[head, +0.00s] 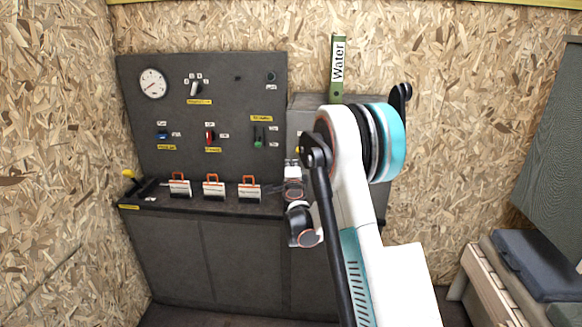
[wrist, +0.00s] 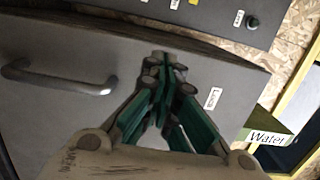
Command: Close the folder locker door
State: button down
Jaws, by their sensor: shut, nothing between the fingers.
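The grey locker stands right of the control panel in the head view, its top and right side (head: 382,200) showing around my arm. Its front is mostly hidden there. In the wrist view a flat grey door (wrist: 60,125) fills much of the picture, with a curved handle (wrist: 58,82) at left and a small white label (wrist: 213,98) at right. My gripper (wrist: 163,65) is shut and empty, its fingertips in front of the door between handle and label. I cannot tell whether they touch it or how far the door stands open. My arm hides the fingers in the head view.
A green folder marked Water (head: 337,68) stands upright on the locker. The control panel (head: 215,120) has switches, a gauge and orange-handled blocks (head: 213,187) on its ledge. A slatted bench (head: 490,290) with dark cushions is at lower right. Chipboard walls close the space.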

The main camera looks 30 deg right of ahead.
jog(key=w+a+p+v, duration=0.1)
jog(key=p+v, duration=0.2)
jog(key=v, duration=0.7)
jog(key=s+a+r+n+t+y, duration=0.2)
jog(key=a+r+n+y, duration=0.4)
jog(key=a+r, duration=0.4)
jog(key=s+a+r+n+g+y, duration=0.3)
jog(key=s+a+r+n+y, duration=0.15)
jog(key=s+a+n, duration=0.5)
jog(key=s+f+n+g+h, duration=0.1)
jog(key=s+f+n+g, duration=0.1)
jog(key=s, duration=0.7)
jog(key=s+a+f+n+g, duration=0.1)
jog(key=s+f+n+g, duration=0.2)
jog(key=s, duration=0.7)
jog(key=s+f+n+g+h, duration=0.1)
jog(key=s+f+n+g, duration=0.1)
jog(key=s, duration=0.7)
notch_tip(320, 180, down, 2)
jog(key=shift+s+a+n+g+h, duration=0.25)
jog(key=shift+a+n+g+h, duration=0.1)
jog(key=shift+g, duration=0.25)
